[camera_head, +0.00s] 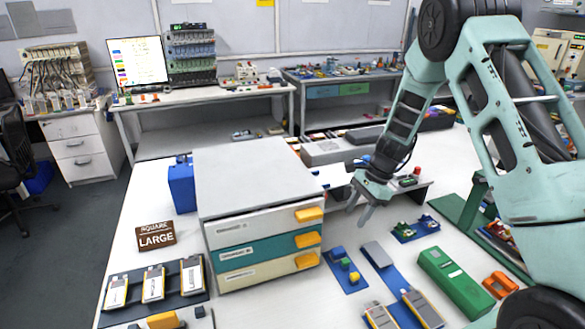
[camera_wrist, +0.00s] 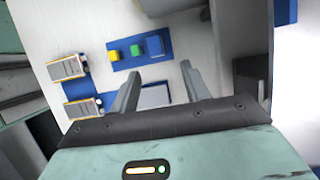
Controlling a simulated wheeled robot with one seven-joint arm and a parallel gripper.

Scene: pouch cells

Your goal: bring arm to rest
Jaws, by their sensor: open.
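My gripper (camera_head: 358,207) is at the end of my pale green arm, above the white table to the right of the drawer unit. In the wrist view my gripper (camera_wrist: 158,80) has its two fingers spread apart with nothing between them. Below it, part of a grey block (camera_wrist: 154,97) on a blue mat shows between the fingers. In the head view that grey block (camera_head: 377,254) lies in front of and below the gripper, apart from it.
The drawer unit (camera_head: 260,215) with orange handles stands left of my gripper. Pouch cells (camera_head: 153,284) lie on a dark tray at front left. A green box (camera_head: 447,283) and small parts on a blue mat (camera_head: 347,270) lie nearby. A brown sign (camera_head: 156,236) reads "SQUARE LARGE".

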